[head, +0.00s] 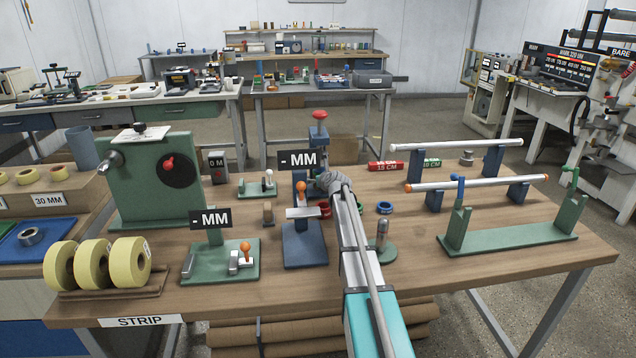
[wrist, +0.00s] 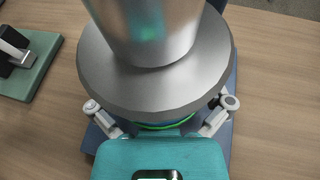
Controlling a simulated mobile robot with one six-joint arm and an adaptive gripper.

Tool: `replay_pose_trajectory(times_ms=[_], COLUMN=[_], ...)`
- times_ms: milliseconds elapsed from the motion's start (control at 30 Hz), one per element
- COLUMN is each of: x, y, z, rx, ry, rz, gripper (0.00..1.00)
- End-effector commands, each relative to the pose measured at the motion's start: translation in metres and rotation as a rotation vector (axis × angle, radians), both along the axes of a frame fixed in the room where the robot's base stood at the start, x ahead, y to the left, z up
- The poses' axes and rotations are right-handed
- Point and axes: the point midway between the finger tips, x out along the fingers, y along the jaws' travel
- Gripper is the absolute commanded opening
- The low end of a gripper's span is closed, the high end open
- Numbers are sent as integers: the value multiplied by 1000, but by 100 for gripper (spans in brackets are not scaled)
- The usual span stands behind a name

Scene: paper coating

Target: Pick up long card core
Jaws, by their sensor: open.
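I cannot make out a long card core for certain in either view. A short upright brown cylinder (head: 268,213) stands on the workbench, left of the blue stand (head: 305,250). A dark blue base shows below. A grey disc and a shiny cylinder cover much of the wrist view.
The wooden workbench (head: 330,285) carries a green fixture (head: 220,262) and yellow rolls (head: 92,264) at left. Silver rods on stands (head: 475,184) are at right. A red 15 CM piece (head: 385,166) lies behind. Some bare wood lies right of my arm.

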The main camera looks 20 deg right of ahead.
Motion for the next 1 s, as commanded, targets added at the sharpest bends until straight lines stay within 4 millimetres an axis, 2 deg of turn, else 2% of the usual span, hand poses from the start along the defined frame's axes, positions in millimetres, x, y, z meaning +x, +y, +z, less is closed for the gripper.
replay_pose_trajectory(times_ms=[367,800,833,1000], x=[0,-1,-1,-1], y=[-1,-1,-1,-1], z=[0,0,0,0], rx=[0,0,0,0], ry=[0,0,0,0], rz=[0,-1,-1,-1], gripper=[98,16,12,12])
